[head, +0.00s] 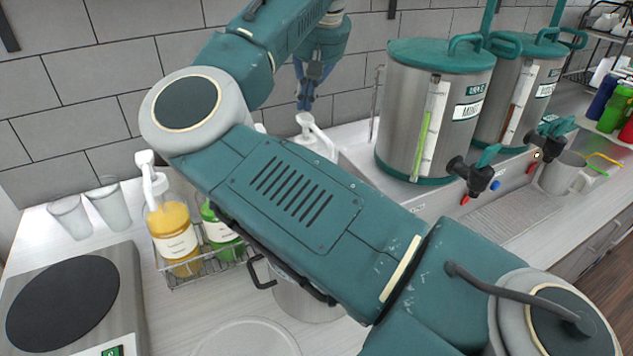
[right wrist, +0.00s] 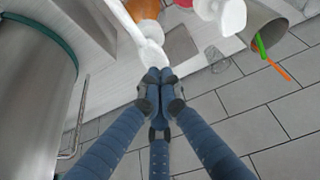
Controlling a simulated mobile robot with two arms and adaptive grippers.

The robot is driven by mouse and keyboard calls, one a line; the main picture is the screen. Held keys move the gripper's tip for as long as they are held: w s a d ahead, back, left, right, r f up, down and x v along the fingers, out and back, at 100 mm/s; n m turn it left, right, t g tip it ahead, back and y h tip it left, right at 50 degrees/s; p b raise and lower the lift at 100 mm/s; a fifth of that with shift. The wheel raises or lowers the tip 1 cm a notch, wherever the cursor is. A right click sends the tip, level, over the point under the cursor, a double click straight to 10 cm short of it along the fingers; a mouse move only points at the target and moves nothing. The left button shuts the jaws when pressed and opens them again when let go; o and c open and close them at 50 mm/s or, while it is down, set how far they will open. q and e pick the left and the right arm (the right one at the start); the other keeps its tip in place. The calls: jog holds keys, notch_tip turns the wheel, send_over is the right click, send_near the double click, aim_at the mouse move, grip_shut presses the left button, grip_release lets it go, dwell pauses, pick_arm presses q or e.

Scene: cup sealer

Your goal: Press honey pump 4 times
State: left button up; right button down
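A white pump head (head: 305,122) shows in the head view, on a bottle mostly hidden behind my arm. My right gripper (head: 306,100) points down just above it, fingertips close together. In the right wrist view my right gripper (right wrist: 158,76) is shut, with nothing seen between its fingers, and its tips are close to a white pump (right wrist: 146,38); I cannot tell if they touch. An amber bottle (head: 173,238) with a white pump stands at the left. Which bottle is honey I cannot read. My left gripper is not in view.
A wire rack (head: 205,268) holds the amber bottle and a green bottle (head: 217,228). Large metal dispensers (head: 405,110) stand at right. Clear cups (head: 108,208) and a hot plate (head: 62,303) are at left. The tiled wall (head: 110,80) is close behind.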

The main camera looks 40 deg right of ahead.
notch_tip(320, 180, up, 6)
jog(key=p, duration=0.5)
dwell(0.5)
